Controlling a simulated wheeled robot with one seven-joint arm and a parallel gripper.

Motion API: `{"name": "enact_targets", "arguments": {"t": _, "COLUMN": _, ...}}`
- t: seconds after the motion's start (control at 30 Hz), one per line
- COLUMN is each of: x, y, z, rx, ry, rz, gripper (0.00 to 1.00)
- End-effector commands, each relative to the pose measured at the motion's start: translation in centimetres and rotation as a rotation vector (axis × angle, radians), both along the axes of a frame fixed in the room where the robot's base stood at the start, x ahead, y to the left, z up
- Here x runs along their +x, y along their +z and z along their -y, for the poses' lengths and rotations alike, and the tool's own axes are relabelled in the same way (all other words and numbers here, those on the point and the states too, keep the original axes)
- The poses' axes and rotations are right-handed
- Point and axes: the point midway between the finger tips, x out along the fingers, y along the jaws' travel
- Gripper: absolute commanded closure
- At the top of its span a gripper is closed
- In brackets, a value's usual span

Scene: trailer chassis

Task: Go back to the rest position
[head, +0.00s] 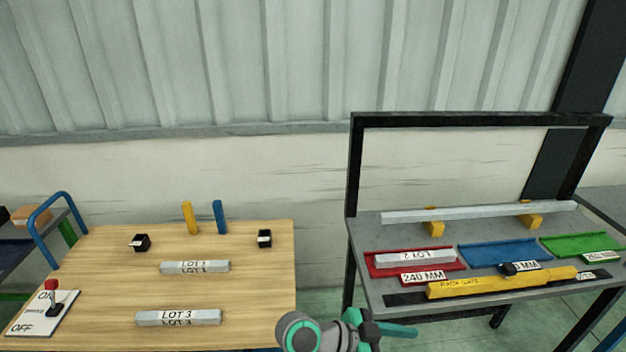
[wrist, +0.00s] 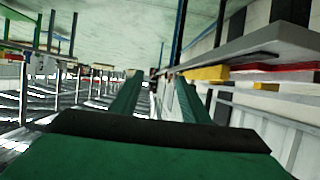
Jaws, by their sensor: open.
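My gripper (wrist: 158,78) is open, with its two green fingers apart and nothing between them in the wrist view. In the head view, part of my arm and a green finger (head: 397,330) show at the bottom edge, in front of the grey bench (head: 470,232). The gripper is apart from the parts on both tables. The wrist view is tilted and shows the yellow rack gate (wrist: 207,74) beyond the fingers.
A wooden table (head: 105,265) at left holds a LOT 1 bar (head: 195,267), a LOT 3 bar (head: 178,317) and an ON/OFF switch (head: 52,300). On the bench, a LOT 2 bar (head: 415,256) lies in the red tray (head: 452,265); the blue (head: 497,250) and green trays (head: 580,244) look empty.

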Motion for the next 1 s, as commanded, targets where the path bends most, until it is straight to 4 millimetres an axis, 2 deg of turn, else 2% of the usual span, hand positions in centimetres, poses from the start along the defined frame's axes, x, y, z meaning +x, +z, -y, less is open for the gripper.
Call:
{"name": "enact_targets", "arguments": {"t": 0.37, "x": 0.4, "y": -4.0, "z": -0.2, "rx": -0.037, "ry": 0.192, "rz": -0.099, "gripper": 0.58}}
{"name": "enact_targets", "arguments": {"t": 0.57, "x": 0.3, "y": -7.3, "z": -0.9, "rx": -0.059, "ry": 0.355, "rz": -0.169, "gripper": 0.58}}
{"name": "enact_targets", "arguments": {"t": 0.77, "x": -0.7, "y": -12.5, "z": -3.2, "rx": -0.08, "ry": 0.608, "rz": -0.253, "gripper": 0.58}}
{"name": "enact_targets", "arguments": {"t": 1.0, "x": -3.7, "y": -17.7, "z": -7.3, "rx": -0.087, "ry": 0.901, "rz": -0.296, "gripper": 0.58}}
